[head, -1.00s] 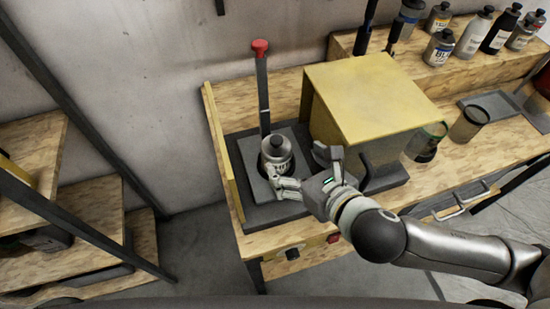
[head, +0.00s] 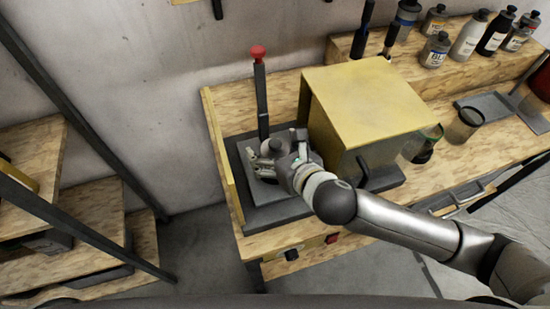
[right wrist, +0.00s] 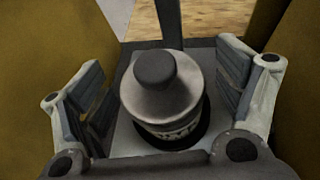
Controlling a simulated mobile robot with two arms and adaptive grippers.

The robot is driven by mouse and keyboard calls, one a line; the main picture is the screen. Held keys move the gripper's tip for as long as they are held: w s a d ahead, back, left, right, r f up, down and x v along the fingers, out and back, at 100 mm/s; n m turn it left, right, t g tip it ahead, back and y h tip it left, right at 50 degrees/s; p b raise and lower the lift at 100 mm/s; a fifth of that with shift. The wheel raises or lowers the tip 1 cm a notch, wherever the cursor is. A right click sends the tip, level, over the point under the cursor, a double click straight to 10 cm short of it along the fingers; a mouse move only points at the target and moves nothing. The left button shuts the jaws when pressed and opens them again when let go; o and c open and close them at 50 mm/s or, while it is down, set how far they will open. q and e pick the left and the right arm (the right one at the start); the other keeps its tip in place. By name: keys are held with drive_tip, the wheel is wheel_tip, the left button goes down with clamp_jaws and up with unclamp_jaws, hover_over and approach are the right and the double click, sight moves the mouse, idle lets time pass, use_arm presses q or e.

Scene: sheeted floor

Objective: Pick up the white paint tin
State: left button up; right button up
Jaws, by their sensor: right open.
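The white paint tin (right wrist: 162,105) has a dark cap and a grey-white shoulder, with part of a printed label showing. It stands upright in a round dark recess of the dark machine base (head: 278,212). In the head view the tin (head: 270,160) is partly hidden by my right gripper (head: 268,157). In the right wrist view my right gripper (right wrist: 160,100) is open, with one finger on each side of the tin and a gap visible on both sides. My left gripper is not in view.
A yellow box housing (head: 365,100) stands close right of the tin, and a thin yellow panel (head: 222,155) stands to its left. A dark lever with a red knob (head: 258,53) rises behind. Several bottles (head: 468,40) and glass jars (head: 462,124) stand further right.

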drive_tip(key=c, duration=1.7)
drive_tip(key=shift+r, duration=0.1)
drive_tip(key=shift+c, duration=0.2)
